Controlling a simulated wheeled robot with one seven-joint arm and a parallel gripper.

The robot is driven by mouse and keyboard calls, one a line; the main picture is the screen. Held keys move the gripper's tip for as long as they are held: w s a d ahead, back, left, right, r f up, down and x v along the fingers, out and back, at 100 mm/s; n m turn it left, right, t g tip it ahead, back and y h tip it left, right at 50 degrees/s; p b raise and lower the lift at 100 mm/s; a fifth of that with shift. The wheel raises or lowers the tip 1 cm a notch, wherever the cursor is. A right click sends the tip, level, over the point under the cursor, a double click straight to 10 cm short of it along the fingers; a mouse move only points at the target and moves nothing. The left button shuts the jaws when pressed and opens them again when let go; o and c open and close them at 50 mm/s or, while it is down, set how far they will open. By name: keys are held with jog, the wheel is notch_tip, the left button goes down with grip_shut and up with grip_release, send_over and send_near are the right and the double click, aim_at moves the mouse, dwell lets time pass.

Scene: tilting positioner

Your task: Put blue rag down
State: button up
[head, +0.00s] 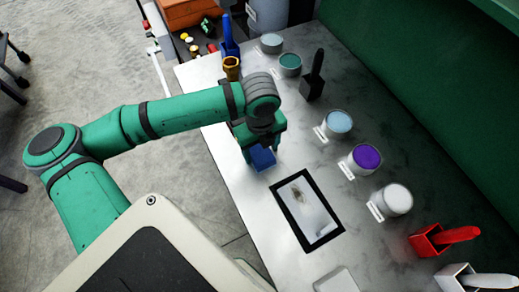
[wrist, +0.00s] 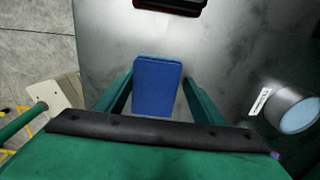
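The blue rag (head: 262,158) shows in the head view as a small flat blue block just under my gripper (head: 262,146), over the grey metal table (head: 225,150). In the wrist view the blue rag (wrist: 157,88) is upright in the picture between the two green fingers of my gripper (wrist: 158,80). The fingertips appear to touch its left and right sides, so my gripper looks shut on it. I cannot tell whether its underside touches the table.
A black-framed panel (head: 306,208) lies right of the rag. Light blue (head: 338,125), purple (head: 366,158) and white (head: 396,199) pots line the table's right side. Bare table surrounds the rag.

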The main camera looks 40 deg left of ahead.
aim_at(259, 149)
jog(key=shift+s+f, duration=0.15)
jog(key=shift+f, duration=0.5)
jog(key=shift+a, duration=0.1)
jog(key=shift+s+a, duration=0.15)
jog(key=shift+s, duration=0.05)
jog(key=shift+r, duration=0.1)
notch_tip(259, 149, up, 13)
jog(key=shift+w+r, duration=0.15)
dwell(0.7)
